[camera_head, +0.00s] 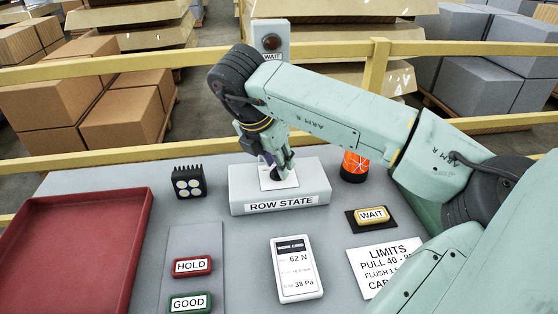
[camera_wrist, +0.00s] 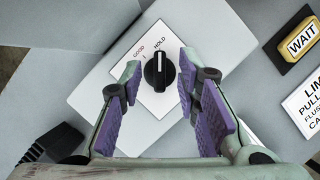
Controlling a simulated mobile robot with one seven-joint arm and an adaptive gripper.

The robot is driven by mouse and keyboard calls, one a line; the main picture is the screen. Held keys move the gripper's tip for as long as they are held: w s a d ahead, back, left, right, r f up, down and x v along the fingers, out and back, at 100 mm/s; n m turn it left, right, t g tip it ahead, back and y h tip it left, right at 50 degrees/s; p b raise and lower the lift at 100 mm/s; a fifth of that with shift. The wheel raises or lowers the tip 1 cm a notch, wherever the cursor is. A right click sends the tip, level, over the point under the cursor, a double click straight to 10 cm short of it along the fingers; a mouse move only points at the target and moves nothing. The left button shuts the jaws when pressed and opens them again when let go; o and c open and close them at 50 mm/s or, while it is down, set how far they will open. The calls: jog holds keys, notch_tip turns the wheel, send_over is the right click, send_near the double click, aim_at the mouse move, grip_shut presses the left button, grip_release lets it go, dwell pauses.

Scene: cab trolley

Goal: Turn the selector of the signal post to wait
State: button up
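The signal post's grey base, labelled ROW STATE (camera_head: 310,190), stands on the table with its post (camera_head: 270,28) behind. A dark lamp and a WAIT label are on the post. The black selector knob (camera_wrist: 160,78) sits on a white plate in the wrist view. Its white mark points up toward the printed HOLD; GOOD is printed to the left. Any further label is hidden or out of sight. My gripper (camera_wrist: 158,68) is open, its purple pads on either side of the knob with gaps visible.
A red tray (camera_head: 142,225) is at left. HOLD (camera_head: 192,266), GOOD (camera_head: 190,302) and WAIT (camera_head: 372,215) blocks lie on the table.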

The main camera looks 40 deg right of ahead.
jog(key=shift+d+f, duration=0.15)
jog(key=shift+f, duration=0.25)
jog(key=shift+c, duration=0.4)
grip_shut()
